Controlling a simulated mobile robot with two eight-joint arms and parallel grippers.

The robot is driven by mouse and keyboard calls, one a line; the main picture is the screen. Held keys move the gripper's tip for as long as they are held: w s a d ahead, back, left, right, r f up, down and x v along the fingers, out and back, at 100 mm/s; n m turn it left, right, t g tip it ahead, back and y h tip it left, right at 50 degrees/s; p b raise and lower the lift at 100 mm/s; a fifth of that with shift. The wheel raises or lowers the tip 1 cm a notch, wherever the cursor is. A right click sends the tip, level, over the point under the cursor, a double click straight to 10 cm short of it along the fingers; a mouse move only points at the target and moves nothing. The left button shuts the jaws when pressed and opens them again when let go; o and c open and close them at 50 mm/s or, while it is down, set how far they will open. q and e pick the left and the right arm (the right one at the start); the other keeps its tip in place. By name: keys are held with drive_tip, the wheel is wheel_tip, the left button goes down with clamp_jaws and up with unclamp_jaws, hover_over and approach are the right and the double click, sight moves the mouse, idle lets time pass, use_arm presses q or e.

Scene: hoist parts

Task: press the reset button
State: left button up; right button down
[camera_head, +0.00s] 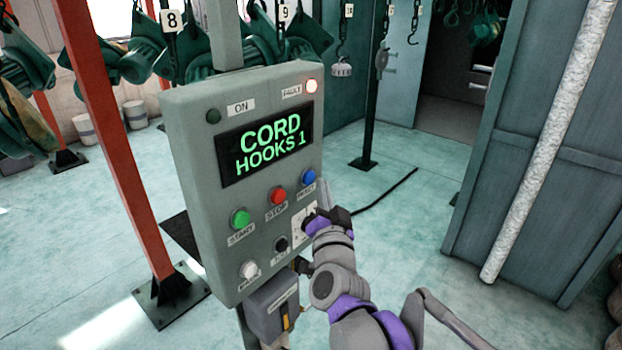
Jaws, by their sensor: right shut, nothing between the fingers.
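The grey control box (184,175) stands upright on a post in the middle of the head view. Its blue button (309,177) is on the right, with a small label below that seems to read RESET. A red STOP button (278,196) and a green START button (240,218) lie to its left. My right gripper (322,216) is shut and empty at the lower right of the panel, below the blue button and apart from it in the picture. It partly hides a white plate (299,232). I cannot tell whether it touches the panel. My left gripper is out of view.
The FAULT lamp (311,86) glows; the ON lamp (213,116) is dark. The screen (264,144) reads CORD HOOKS 1. A white button (249,269) and a black knob (281,244) sit low. A red post (115,140) stands left, a grey cabinet (520,150) right.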

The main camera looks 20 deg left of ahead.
drive_tip(key=shift+a, duration=0.15)
drive_tip(key=shift+w+a, duration=0.15)
drive_tip(key=shift+a, duration=0.1)
drive_tip(key=shift+w+a, duration=0.15)
drive_tip(key=shift+a, duration=0.25)
idle(0.9)
drive_tip(key=shift+d, duration=0.15)
drive_tip(key=shift+s+d, duration=0.3)
drive_tip(key=shift+d, duration=0.35)
